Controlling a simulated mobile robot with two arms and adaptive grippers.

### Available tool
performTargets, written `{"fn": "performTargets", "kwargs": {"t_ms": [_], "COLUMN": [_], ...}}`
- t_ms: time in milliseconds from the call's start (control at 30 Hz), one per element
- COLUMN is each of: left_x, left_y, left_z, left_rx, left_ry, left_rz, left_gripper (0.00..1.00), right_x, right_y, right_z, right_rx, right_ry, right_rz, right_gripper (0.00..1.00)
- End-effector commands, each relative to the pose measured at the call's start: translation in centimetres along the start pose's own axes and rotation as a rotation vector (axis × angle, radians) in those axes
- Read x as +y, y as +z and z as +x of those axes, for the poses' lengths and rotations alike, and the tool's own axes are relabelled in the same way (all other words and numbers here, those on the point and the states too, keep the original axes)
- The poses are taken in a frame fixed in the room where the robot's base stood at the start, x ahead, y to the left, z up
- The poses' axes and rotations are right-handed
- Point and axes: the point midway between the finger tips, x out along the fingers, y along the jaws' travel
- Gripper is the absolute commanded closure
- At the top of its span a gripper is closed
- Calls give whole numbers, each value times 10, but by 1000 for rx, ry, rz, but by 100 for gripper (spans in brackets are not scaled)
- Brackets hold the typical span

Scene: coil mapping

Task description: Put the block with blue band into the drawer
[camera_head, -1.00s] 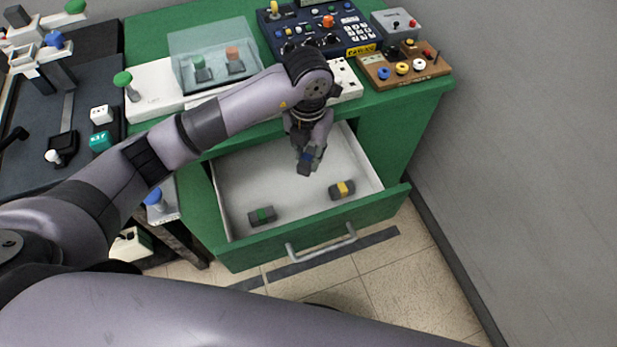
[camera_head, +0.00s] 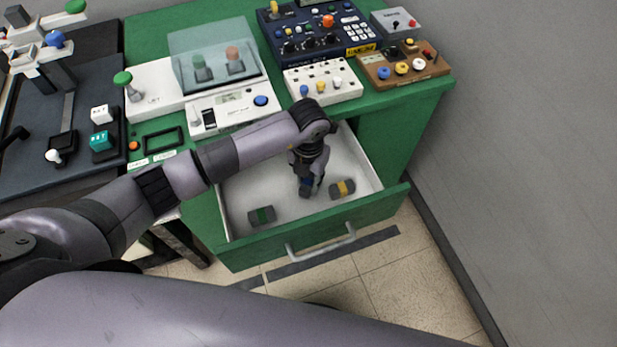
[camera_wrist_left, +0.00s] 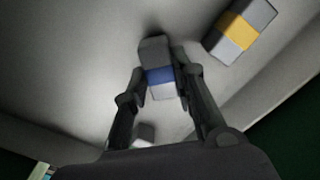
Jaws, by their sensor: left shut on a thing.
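The block with the blue band (camera_wrist_left: 159,76) is grey and sits between the fingers of my left gripper (camera_wrist_left: 160,88) in the left wrist view. In the head view my left gripper (camera_head: 306,190) is inside the open drawer (camera_head: 240,182), low and close to its floor, with the blue band (camera_head: 307,181) just showing. The gripper is shut on this block. I cannot tell whether the block touches the drawer floor. My right gripper is not in view.
A block with a yellow band (camera_head: 342,188) lies just right of my gripper in the drawer. A block with a green band (camera_head: 262,215) lies at the front left. The green bench (camera_head: 420,98) with control boxes stands behind. The drawer's front wall (camera_head: 320,230) is nearest.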

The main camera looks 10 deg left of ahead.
Motion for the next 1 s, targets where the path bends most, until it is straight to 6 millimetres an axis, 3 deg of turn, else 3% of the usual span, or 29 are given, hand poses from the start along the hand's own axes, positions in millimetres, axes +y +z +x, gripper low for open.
{"fn": "performTargets", "kwargs": {"t_ms": [133, 167, 433, 767, 867, 1000], "left_x": [0, 0, 0, 0, 0, 0], "left_y": [0, 0, 0, 0, 1, 2], "left_z": [5, 3, 3, 0, -7, -33], "left_rx": [0, 0, 1, 1, -1, -5], "left_ry": [0, 0, 0, 0, 0, -1], "left_rz": [0, 0, 0, 0, 0, 2], "left_gripper": [100, 74, 55, 55, 55, 55], "right_x": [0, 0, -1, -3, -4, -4], "right_y": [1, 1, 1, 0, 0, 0], "right_z": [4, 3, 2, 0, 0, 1], "right_rx": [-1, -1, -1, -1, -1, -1], "right_ry": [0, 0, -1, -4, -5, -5], "right_rz": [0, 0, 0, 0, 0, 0], "right_gripper": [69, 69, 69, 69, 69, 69]}}
